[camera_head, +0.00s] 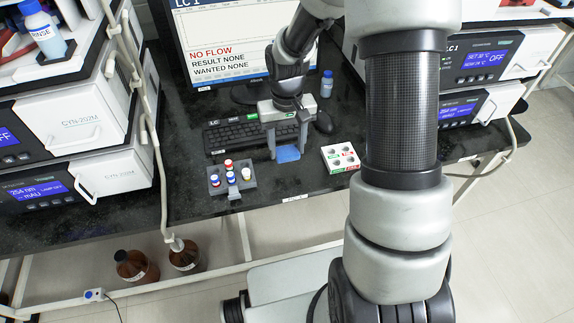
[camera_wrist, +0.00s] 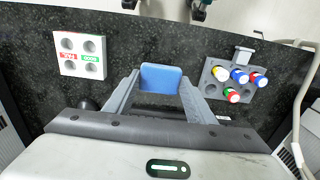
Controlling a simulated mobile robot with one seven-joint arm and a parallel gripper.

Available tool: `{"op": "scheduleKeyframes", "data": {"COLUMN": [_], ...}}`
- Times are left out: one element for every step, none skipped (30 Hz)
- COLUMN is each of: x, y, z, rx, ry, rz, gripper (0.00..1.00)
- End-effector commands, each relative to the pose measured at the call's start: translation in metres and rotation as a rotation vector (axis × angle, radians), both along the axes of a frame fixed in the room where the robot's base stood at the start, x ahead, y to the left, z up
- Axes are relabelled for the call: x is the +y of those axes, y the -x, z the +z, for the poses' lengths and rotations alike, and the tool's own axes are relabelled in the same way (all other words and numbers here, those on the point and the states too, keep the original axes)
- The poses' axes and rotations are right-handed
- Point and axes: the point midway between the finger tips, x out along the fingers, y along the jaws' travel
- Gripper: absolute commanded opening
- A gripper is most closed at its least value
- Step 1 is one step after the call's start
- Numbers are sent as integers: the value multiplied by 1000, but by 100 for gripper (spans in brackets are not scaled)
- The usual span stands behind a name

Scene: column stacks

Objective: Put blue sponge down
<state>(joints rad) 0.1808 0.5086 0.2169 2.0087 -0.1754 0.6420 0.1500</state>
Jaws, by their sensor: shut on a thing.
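The blue sponge (camera_head: 288,154) is between the fingertips of my gripper (camera_head: 288,150), low over the dark bench, near its front edge. In the wrist view, the sponge (camera_wrist: 161,78) shows as a flat blue rectangle, with one finger of my gripper (camera_wrist: 160,84) at each side. My gripper is shut on it. I cannot tell whether the sponge touches the bench top.
A grey vial rack (camera_head: 216,188) with several colored-cap vials stands left of the sponge. A white block with holes (camera_head: 341,157) lies to its right. A keyboard (camera_head: 235,134) and mouse (camera_head: 324,122) are behind. Dark bench surface (camera_head: 275,185) is bare in front.

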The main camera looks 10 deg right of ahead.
Motion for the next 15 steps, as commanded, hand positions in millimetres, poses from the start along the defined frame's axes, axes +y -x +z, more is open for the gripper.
{"op": "scheduleKeyframes", "data": {"x": [0, 0, 0, 0, 0, 0, 0, 0, 0, 0, 0, 0, 0, 0, 0], "y": [1, 0, 0, 0, 0, 0, 0, 0, 1, 1, 1, 1, 1, 1, 0], "z": [-10, -14, -17, -19, -20, -23, -25, -28, -34, -38, -43, -49, -53, -56, -58], "rx": [3, 1, 1, 1, 1, 0, 0, 0, 2, 3, 3, 2, 3, 2, 1], "ry": [0, 0, 0, 1, 1, 1, 0, 0, 0, 0, 0, 0, 1, 1, 1], "rz": [1, 0, 0, 0, 0, 0, 0, 0, 0, 0, 0, 1, 0, 0, -1], "gripper": [26, 26, 26, 26, 26, 26, 26, 26, 26, 26, 26, 26, 26, 26, 26]}}
